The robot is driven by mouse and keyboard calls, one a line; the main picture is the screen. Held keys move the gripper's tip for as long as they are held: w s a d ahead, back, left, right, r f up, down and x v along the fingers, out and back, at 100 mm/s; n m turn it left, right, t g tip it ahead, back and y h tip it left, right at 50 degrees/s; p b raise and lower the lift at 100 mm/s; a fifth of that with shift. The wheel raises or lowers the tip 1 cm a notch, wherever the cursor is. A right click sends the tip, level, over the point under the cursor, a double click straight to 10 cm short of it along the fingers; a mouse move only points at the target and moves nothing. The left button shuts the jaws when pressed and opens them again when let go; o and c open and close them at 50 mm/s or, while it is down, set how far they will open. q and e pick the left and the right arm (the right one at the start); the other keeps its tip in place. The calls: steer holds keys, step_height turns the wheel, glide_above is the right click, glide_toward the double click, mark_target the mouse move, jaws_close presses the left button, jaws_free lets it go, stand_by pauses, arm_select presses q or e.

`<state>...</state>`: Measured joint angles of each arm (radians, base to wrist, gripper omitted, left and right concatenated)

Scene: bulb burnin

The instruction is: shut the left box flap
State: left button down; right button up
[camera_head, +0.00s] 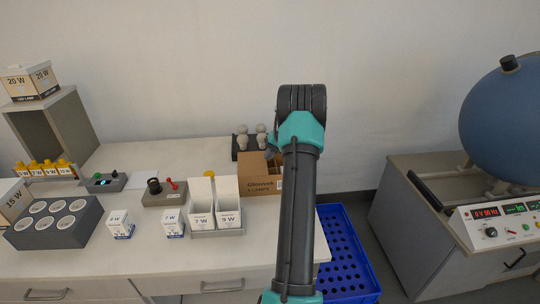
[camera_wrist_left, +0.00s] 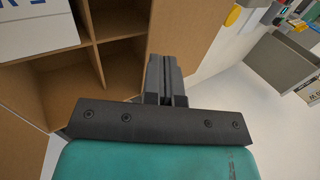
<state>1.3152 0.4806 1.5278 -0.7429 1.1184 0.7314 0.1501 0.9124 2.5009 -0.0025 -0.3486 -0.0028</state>
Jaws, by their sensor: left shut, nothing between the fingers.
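The cardboard lamp box (camera_head: 262,184) stands at the right end of the counter, partly hidden behind my arm. In the left wrist view the open box (camera_wrist_left: 112,58) shows divided compartments close to the gripper. A brown cardboard panel (camera_wrist_left: 190,28), which looks like a raised flap, stands just beyond the fingers; I cannot tell if they touch it. My left gripper (camera_wrist_left: 166,82) is shut and empty at the box; in the head view its fingers are mostly hidden by the arm. My right gripper is not in view.
A white printed carton (camera_wrist_left: 35,25) shows at the box. Several bulbs (camera_head: 260,130) stand in a dark holder behind it. White open cartons (camera_head: 228,203) stand left of it, and a blue crate (camera_head: 345,250) is to the right below. The counter's front strip is clear.

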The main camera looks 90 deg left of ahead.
arm_select(q)
steer(key=shift+s, duration=0.15)
steer(key=shift+s+r, duration=0.15)
steer(key=shift+s, duration=0.45)
steer(key=shift+r, duration=0.5)
steer(key=r, duration=0.3)
steer(key=shift+w+r, duration=0.2)
steer(key=shift+r, duration=0.05)
steer(key=w+r, duration=0.5)
steer(key=w, duration=0.2)
steer(key=shift+w, duration=0.4)
steer(key=shift+w+a+r, duration=0.1)
steer(key=shift+a, duration=0.05)
